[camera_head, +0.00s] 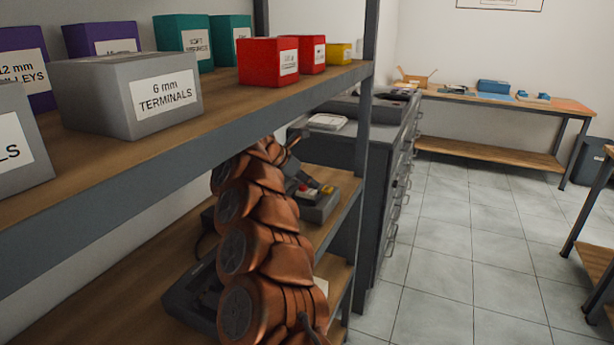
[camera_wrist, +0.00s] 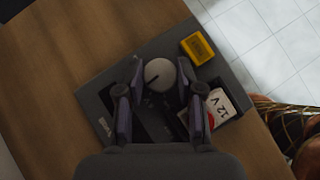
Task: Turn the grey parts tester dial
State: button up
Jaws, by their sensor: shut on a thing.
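The parts tester (camera_wrist: 100,93) is a dark grey box on a wooden shelf, seen from above in the wrist view. Its grey dial (camera_wrist: 160,72) is round with a dark pointer line. My gripper (camera_wrist: 159,95) has its two fingers on either side of the dial and is shut on it. The tester also shows in the head view (camera_head: 318,205) on the middle shelf, partly hidden behind my copper arm. My gripper is hard to make out there. A label reading "12 V" (camera_wrist: 228,104) and a yellow part (camera_wrist: 197,47) are on the tester's right side.
The upper shelf (camera_head: 200,125) carries grey, purple, teal, red and yellow boxes above my arm. A shelf post (camera_head: 367,110) stands right of it. A grey drawer cabinet (camera_head: 385,150) stands beyond. Tiled floor (camera_head: 460,240) is open to the right.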

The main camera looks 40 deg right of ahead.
jog(key=shift+w+r+m+g+p, duration=0.1)
jog(key=shift+r+m+g+p, duration=0.1)
jog(key=shift+m+g+p, duration=0.85)
jog(key=shift+d+m+p, duration=0.1)
jog(key=shift+m+p, duration=0.45)
jog(key=shift+p, duration=0.45)
jog(key=shift+f+m+g+y+p, duration=0.1)
jog(key=shift+m+g+y+p, duration=0.2)
jog(key=shift+m+g+p, duration=0.15)
jog(key=shift+w+m+g+p, duration=0.1)
jog(key=shift+m+g+p, duration=0.3)
jog(key=shift+m+g, duration=0.15)
jog(key=o, duration=0.9)
jog(key=shift+f, duration=0.1)
jog(key=shift+c, duration=0.2)
jog(key=shift+a+n+t+b, duration=0.2)
jog(key=shift+n+t+b, duration=0.25)
jog(key=shift+n+b, duration=0.05)
jog(key=shift+f+n+t+b, duration=0.15)
jog(key=shift+n+t+b, duration=0.55)
jog(key=shift+n+b, duration=0.3)
